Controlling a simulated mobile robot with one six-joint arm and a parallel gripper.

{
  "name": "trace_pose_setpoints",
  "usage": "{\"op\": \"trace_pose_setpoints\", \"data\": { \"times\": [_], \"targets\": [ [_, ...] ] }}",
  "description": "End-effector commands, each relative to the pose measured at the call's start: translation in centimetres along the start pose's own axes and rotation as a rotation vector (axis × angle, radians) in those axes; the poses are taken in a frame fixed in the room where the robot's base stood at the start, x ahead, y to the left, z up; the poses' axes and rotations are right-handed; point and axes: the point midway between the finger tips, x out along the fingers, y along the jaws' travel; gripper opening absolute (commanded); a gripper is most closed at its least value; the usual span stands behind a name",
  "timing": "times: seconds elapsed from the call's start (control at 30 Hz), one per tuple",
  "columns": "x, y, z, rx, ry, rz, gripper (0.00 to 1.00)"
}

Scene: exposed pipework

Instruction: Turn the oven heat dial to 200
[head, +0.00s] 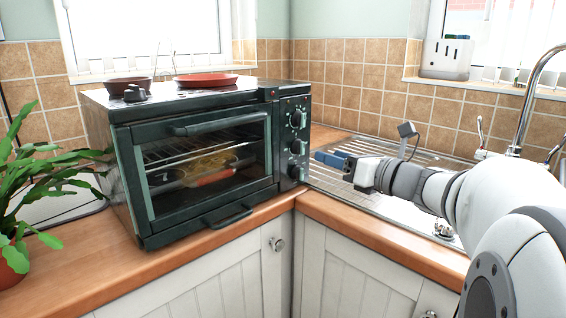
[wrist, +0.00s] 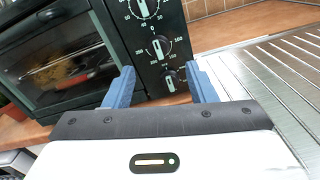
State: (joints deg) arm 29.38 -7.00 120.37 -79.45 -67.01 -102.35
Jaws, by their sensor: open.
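The dark green oven (head: 200,150) stands on the counter with three dials on its right-hand panel. The middle dial (head: 297,146) looks like the heat dial; in the wrist view it (wrist: 159,47) has a 0 above it and numbers such as 100 and 200 around it. Its white mark looks nearly upright, near the 0. My gripper (head: 329,158) is open, its blue fingers pointing at the panel from the right at about the height of the middle and bottom dials. In the wrist view the fingers (wrist: 161,80) frame the bottom dial (wrist: 171,80), apparently without touching any dial.
A minute-marked dial (head: 297,119) sits above the middle one. A metal draining rack (head: 340,177) and sink lie right of the oven, under my arm. A red dish (head: 206,79) and a dark pan stand on the oven top. A plant (head: 35,190) is at the left.

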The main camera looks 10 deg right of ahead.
Motion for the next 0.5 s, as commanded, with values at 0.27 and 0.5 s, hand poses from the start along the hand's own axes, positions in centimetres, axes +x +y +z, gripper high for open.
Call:
{"op": "trace_pose_setpoints", "data": {
  "times": [0.27, 0.5],
  "targets": [
    [3.8, 0.2, -0.2, -0.009, 0.003, 0.013, 0.51],
    [6.9, 0.2, -0.1, -0.007, 0.003, 0.009, 0.51]
  ]
}}
